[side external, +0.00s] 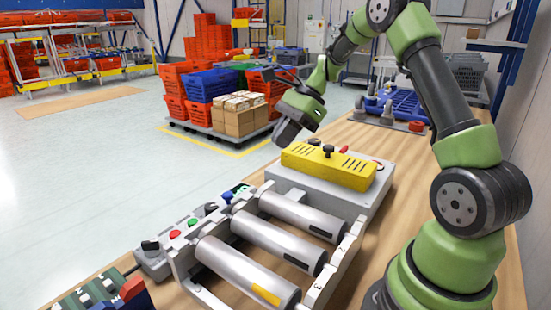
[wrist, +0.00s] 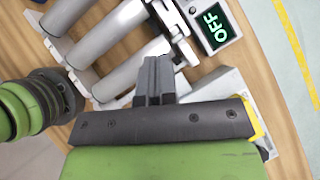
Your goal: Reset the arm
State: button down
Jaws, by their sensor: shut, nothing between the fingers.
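My green and dark grey arm is raised over the wooden workbench (side external: 408,160). My gripper (side external: 285,132) hangs tilted in the air, near the far left corner of a grey box with a yellow top (side external: 328,166). In the wrist view, my gripper (wrist: 156,65) has its two grey fingers together with nothing between them. My gripper's green and black body hides much of the lower part of the wrist view.
Large numbered rollers (side external: 245,270) in a grey frame fill the bench front, beside a strip of buttons and knobs (side external: 192,224). A blue tray (side external: 400,102) lies farther back. Stacked orange and blue totes and cardboard boxes (side external: 238,118) stand on a floor pallet. Open floor is at left.

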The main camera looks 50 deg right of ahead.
jog(key=s+a+r+n+t+h, duration=0.1)
jog(key=s+a+r+n+h, duration=0.3)
jog(key=s+a+r+n, duration=0.8)
jog(key=s+a+f+n+t+h, duration=0.1)
jog(key=s+a+n+t, duration=0.1)
jog(key=s+n, duration=0.5)
jog(key=shift+t, duration=0.3)
